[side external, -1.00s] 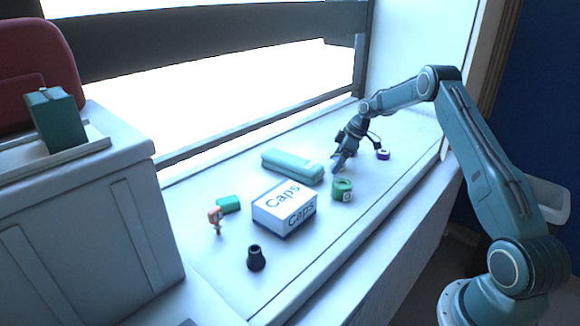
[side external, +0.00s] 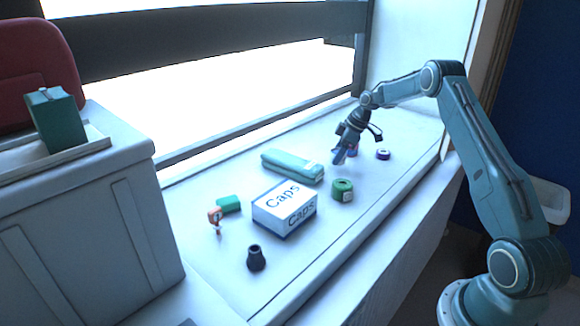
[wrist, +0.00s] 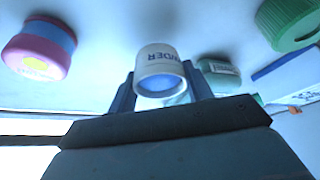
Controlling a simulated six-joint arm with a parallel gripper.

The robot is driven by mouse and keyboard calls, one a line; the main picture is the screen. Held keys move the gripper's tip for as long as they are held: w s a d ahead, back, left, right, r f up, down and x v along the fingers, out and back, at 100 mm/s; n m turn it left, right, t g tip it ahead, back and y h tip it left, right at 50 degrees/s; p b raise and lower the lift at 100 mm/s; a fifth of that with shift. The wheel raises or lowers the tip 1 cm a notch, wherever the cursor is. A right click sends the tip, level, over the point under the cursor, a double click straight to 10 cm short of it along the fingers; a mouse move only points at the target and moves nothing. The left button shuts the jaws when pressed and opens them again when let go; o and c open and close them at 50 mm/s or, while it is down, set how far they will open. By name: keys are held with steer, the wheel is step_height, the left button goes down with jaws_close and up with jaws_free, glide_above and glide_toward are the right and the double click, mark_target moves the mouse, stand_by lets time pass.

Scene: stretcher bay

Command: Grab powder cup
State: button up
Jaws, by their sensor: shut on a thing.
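The powder cup (wrist: 160,58) is white with dark lettering that reads upside down in the wrist view. Its blue-tinted round end faces the camera. My gripper (wrist: 160,88) is shut on it, one finger on each side. In the side view my gripper (side external: 345,156) is over the far right part of the white ledge. It hides most of the cup there, and only a small bluish patch shows beside the fingers. I cannot tell whether the cup touches the ledge.
The ledge front is clear.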

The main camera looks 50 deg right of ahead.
step_height(320, 180, up, 8)
steer(key=shift+f, duration=0.25)
stand_by(0.5)
